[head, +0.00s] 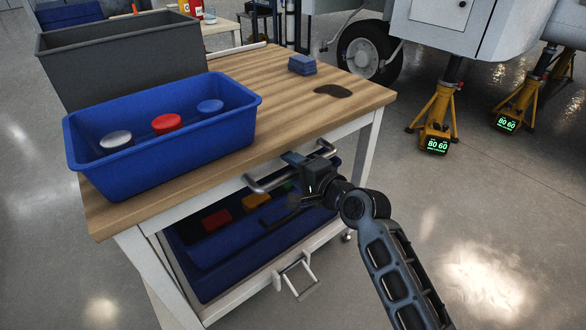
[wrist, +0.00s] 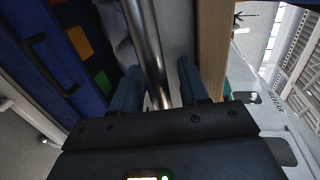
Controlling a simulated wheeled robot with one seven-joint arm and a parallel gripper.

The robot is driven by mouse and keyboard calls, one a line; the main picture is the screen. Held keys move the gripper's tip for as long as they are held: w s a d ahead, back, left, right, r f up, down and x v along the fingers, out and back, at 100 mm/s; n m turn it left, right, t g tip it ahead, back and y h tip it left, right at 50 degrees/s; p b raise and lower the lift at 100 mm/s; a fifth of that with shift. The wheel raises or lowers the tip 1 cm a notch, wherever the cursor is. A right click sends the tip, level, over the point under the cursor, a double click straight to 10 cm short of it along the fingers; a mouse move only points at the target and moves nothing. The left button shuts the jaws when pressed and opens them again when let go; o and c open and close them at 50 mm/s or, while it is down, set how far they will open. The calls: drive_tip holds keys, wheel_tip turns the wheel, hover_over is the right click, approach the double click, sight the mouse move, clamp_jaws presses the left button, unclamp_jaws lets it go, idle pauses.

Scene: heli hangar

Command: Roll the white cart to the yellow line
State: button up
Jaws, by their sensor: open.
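The white cart (head: 138,262) has a white frame and a wooden top (head: 285,95), and stands at the left and middle of the head view. A grey metal bar handle (head: 268,184) sticks out from its near side below the top. My gripper (head: 298,163) is at the middle of this handle. In the wrist view the handle (wrist: 147,45) runs between the two open fingers of my gripper (wrist: 158,88), which are not closed on it. Whether either finger touches the bar I cannot tell. No yellow line shows in either view.
A blue bin (head: 165,165) with several round lidded items and a grey bin (head: 125,60) stand on the cart. An aircraft wheel (head: 367,52) and yellow jacks (head: 440,110) stand behind. Floor at right is clear.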

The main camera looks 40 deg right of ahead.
clamp_jaws()
idle(0.3)
idle(0.3)
